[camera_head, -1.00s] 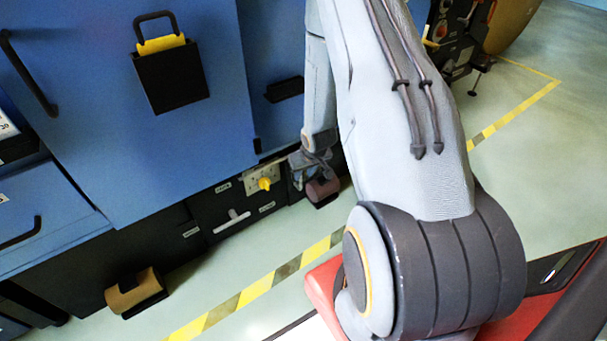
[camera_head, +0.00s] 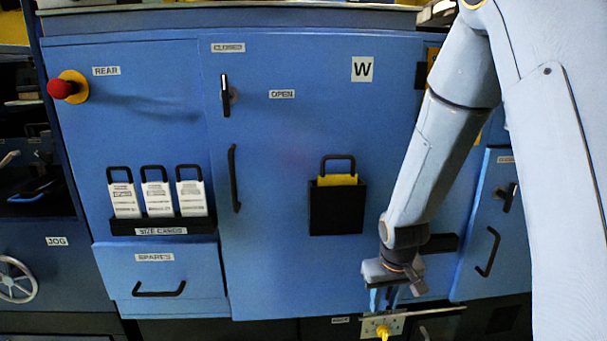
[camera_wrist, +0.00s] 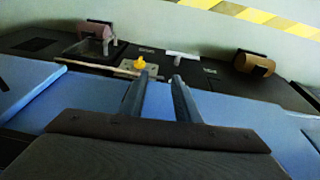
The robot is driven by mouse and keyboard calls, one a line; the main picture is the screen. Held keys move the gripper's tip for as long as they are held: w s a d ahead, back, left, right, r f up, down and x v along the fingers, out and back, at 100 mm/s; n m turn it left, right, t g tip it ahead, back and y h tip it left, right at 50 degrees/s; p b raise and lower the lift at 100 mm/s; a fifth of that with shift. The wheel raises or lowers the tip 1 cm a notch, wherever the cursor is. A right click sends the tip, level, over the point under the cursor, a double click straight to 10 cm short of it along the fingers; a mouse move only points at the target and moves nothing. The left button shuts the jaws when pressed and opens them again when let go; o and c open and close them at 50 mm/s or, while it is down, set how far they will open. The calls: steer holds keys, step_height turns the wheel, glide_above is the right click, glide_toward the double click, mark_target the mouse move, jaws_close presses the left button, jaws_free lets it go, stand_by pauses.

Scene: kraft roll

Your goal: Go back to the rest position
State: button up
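My arm reaches down along the right of the head view. My gripper (camera_head: 383,297) hangs in front of the lower edge of the blue machine, just above the yellow knob (camera_head: 383,331). In the wrist view its two dark fingers (camera_wrist: 160,77) stand apart with nothing between them. A tan kraft roll (camera_wrist: 257,65) sits in a dark holder at the right of the wrist view, apart from the fingers. A duller brown roll (camera_wrist: 94,31) shows in a holder at the left there.
The blue machine front (camera_head: 290,220) is close behind my gripper, with a black door handle (camera_head: 234,178), a black pocket (camera_head: 337,210) and a drawer (camera_head: 165,275). A white T-handle (camera_wrist: 183,56) and a yellow-striped floor line (camera_wrist: 262,18) show in the wrist view.

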steer(key=s+a+r+n+g, duration=0.1)
steer(key=s+a+r, duration=0.4)
steer(key=s, duration=0.3)
steer(key=s+a+r+n+g+y, duration=0.1)
steer(key=s+a+r, duration=0.45)
steer(key=s, duration=0.25)
steer(key=s+a+r+n+g, duration=0.1)
steer(key=s+a+r+n, duration=0.1)
steer(key=s+a+r, duration=0.5)
steer(key=s+d+r+m+p, duration=0.2)
steer(key=d+r+m+p, duration=0.3)
steer(key=d+r+p, duration=1)
steer(key=d+p, duration=0.1)
steer(key=p, duration=0.7)
steer(key=shift+d+r+h+p, duration=0.3)
steer(key=shift+d+r, duration=0.05)
steer(key=shift+d, duration=0.05)
